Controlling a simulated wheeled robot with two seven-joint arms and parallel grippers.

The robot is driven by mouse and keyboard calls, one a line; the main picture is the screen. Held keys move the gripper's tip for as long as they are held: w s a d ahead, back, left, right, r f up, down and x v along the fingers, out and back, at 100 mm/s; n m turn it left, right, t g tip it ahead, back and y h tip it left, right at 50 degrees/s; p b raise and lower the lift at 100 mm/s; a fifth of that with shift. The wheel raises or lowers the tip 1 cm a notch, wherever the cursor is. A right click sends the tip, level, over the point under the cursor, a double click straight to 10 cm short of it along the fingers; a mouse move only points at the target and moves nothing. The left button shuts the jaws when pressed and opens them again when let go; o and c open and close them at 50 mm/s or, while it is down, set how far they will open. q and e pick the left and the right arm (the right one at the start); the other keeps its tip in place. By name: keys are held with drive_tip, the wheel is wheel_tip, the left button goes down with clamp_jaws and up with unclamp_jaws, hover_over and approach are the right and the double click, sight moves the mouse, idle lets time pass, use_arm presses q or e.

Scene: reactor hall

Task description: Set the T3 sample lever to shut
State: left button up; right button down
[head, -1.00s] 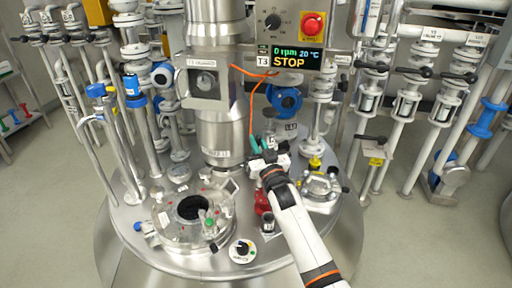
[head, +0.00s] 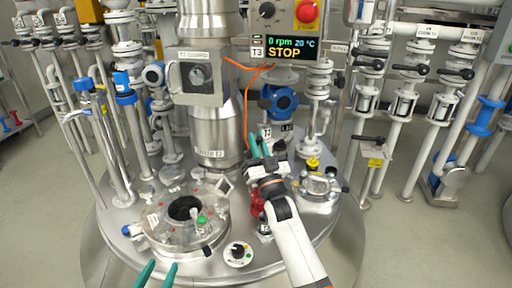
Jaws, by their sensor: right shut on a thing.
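My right gripper (head: 260,145) reaches over the tank lid beside the steel column, its green fingers pointing away from me. It is shut on what seems to be the T3 sample lever, which is mostly hidden by the fingers and wrist. A red fitting (head: 256,204) shows just left of the wrist, partly covered by it. My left gripper (head: 157,273) shows only its two green fingertips at the bottom edge, apart and empty, in front of the lid.
The T3 display (head: 285,48) reads STOP above. An orange cable (head: 247,105) hangs behind the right gripper. Valve pipes crowd both sides.

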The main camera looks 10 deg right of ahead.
drive_tip(key=shift+s+d+f+t+b, duration=0.1)
drive_tip(key=shift+f+t+b, duration=0.2)
drive_tip(key=shift+b, duration=0.1)
use_arm(q)
drive_tip(key=shift+w+d+r+t+h, duration=0.1)
drive_tip(key=shift+d+r+t+h, duration=0.1)
drive_tip(key=shift+r+t, duration=0.55)
drive_tip(key=shift+s+d+r+t+h, duration=0.15)
drive_tip(key=shift+r+t, duration=0.3)
drive_tip(key=shift+r, duration=0.5)
drive_tip(key=shift+w+d+r+t+h, duration=0.15)
drive_tip(key=shift+r+t+h, duration=0.1)
drive_tip(key=shift+r+t, duration=0.5)
drive_tip(key=shift+r, duration=0.1)
use_arm(e)
drive_tip(key=c, duration=1.5)
unclamp_jaws()
drive_tip(key=shift+r, duration=0.1)
